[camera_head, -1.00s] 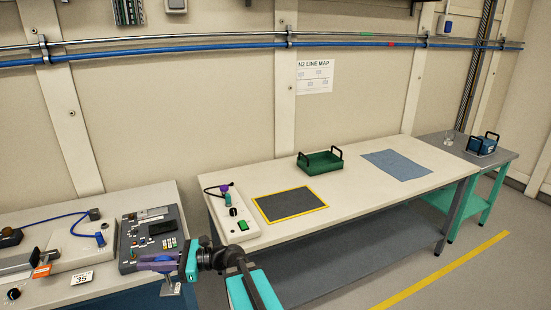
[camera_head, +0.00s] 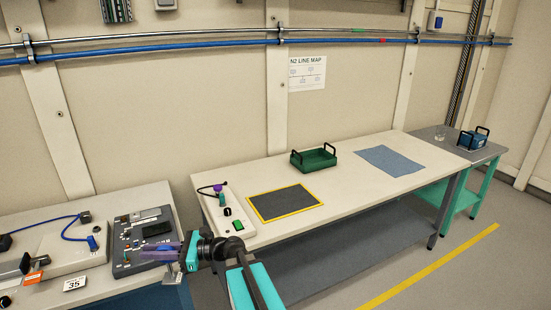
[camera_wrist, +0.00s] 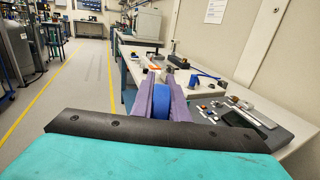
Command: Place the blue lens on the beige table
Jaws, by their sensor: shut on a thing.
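My gripper (camera_head: 160,252) has purple fingers and shows at the lower left in the head view, in front of the left bench. In the wrist view my gripper (camera_wrist: 161,82) is shut on the blue lens (camera_wrist: 160,101), a round blue piece between the fingers. The lens cannot be made out in the head view. The beige table (camera_head: 350,203) stands in the middle, to the right of my gripper. A yellow-edged dark mat (camera_head: 285,203), a green tray (camera_head: 313,160) and a blue cloth (camera_head: 390,161) are on it.
A white panel with a green button (camera_head: 225,207) lies at the table's left end. The left bench (camera_head: 60,215) holds a grey control box (camera_head: 145,240) and cables. A grey side table (camera_head: 445,143) with a blue container (camera_head: 472,140) stands at right. The table's front strip is bare.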

